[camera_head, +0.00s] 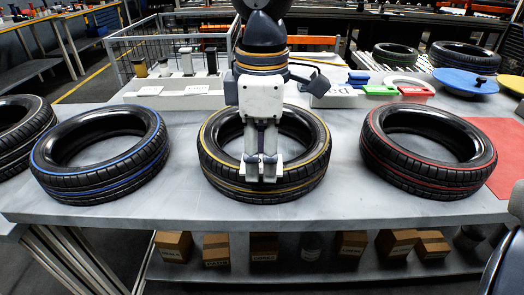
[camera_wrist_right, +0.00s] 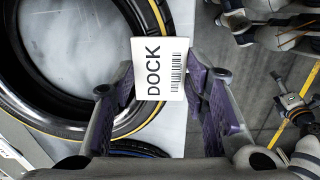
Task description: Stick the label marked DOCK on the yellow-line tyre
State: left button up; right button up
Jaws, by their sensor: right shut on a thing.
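The yellow-line tyre (camera_head: 312,172) lies flat in the middle of the table, between the other two lined tyres. My right gripper (camera_head: 262,172) comes down from above over its near side. In the right wrist view, the gripper (camera_wrist_right: 158,92) is shut on a white label marked DOCK (camera_wrist_right: 162,62), with a barcode beside the word. The yellow-line tyre (camera_wrist_right: 45,108) lies beneath and left of the label there. In the head view only slivers of the label show behind the fingers. I cannot tell whether the label touches the tyre. My left gripper is not in view.
The blue-line tyre (camera_head: 100,184) lies left, the red-line tyre (camera_head: 428,177) right, on the grey table (camera_head: 190,212). Another tyre (camera_head: 20,135) sits at the far left. Blue, green and red items stand behind. Boxes (camera_head: 265,247) fill a lower shelf.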

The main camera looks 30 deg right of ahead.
aim_at(262, 163)
jog(key=shift+f, duration=0.3)
dwell(0.8)
jog(key=o, duration=0.8)
jog(key=shift+r, duration=0.1)
jog(key=shift+r, duration=3.5)
